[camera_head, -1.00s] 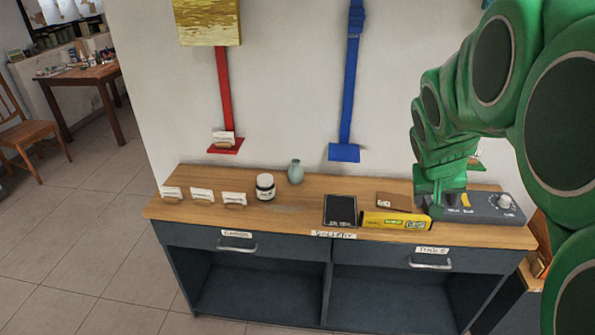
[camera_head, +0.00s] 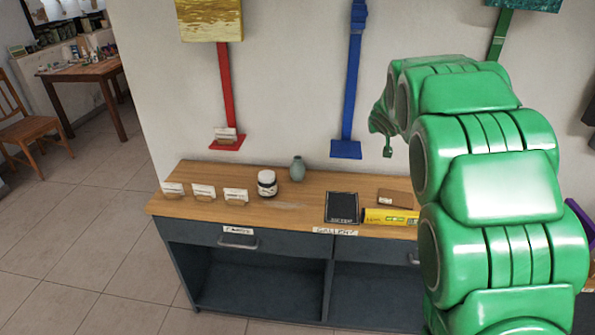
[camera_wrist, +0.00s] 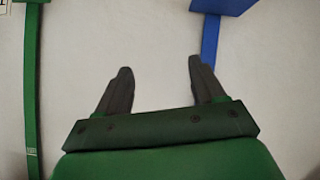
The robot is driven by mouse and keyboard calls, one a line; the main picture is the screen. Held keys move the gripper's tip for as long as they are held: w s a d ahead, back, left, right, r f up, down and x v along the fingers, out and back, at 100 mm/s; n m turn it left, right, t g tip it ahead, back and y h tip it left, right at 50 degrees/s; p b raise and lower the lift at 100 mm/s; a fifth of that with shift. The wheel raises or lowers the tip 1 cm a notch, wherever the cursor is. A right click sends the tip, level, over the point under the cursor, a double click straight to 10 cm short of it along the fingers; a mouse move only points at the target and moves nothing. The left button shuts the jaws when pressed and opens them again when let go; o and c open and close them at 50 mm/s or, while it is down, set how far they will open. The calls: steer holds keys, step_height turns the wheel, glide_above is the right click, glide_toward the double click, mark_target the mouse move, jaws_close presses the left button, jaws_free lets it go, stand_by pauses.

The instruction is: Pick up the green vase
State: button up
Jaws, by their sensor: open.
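The green vase (camera_head: 297,169) is small, pale grey-green and narrow-necked. It stands upright at the back of the wooden counter (camera_head: 285,207) in the head view, right of a white jar. My gripper (camera_wrist: 158,82) shows in the wrist view with its two dark fingers apart and nothing between them, facing the wall. In the head view the arm's end (camera_head: 387,147) is in front of the wall, above the counter and right of the vase, well apart from it. The vase is not in the wrist view.
The white jar (camera_head: 267,183) with a dark label stands close left of the vase. Several small cards, a black tablet (camera_head: 342,207), a brown box (camera_head: 394,198) and a yellow box (camera_head: 390,216) share the counter. A blue wall strip with a ledge (camera_head: 345,149) hangs right of the vase.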

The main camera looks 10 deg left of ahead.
steer(key=w+a+f+n+t+y, duration=0.1)
steer(key=w+a+f+y, duration=0.15)
steer(key=w+a, duration=0.35)
steer(key=n+g+y, duration=0.2)
steer(key=n+y, duration=0.4)
steer(key=y, duration=0.3)
glide_above(300, 160)
steer(key=f, duration=1.2)
steer(key=shift+w+a+f, duration=0.1)
steer(key=shift+w+f, duration=0.15)
steer(key=shift+w, duration=0.05)
steer(key=shift+a+f, duration=0.1)
steer(key=shift+f, duration=3.5)
steer(key=shift+x, duration=1.45)
steer(key=shift+r, duration=0.1)
steer(key=c, duration=1.2)
